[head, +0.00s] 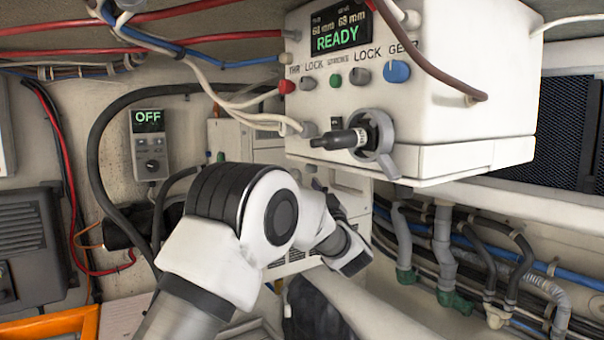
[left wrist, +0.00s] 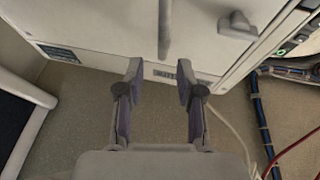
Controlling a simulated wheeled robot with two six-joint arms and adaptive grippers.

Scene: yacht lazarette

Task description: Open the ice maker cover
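My left arm reaches in from the bottom of the head view. Its gripper (head: 346,250) is at the lower middle, in front of a white appliance (head: 280,266) that my arm largely hides. In the left wrist view my left gripper (left wrist: 158,82) is open, with nothing between its fingers. Past its fingertips is a white front panel (left wrist: 110,30) with a grey handle (left wrist: 238,24) at upper right and small labels along its lower edge. I cannot tell for certain which part is the ice maker cover. My right gripper is not in view.
A white control box (head: 440,110) reading READY, with knobs and a lever (head: 378,140), overhangs my left gripper. Pipes and hoses (head: 445,250) run along the right. A small OFF controller (head: 149,150) is on the back wall. Cables cross above.

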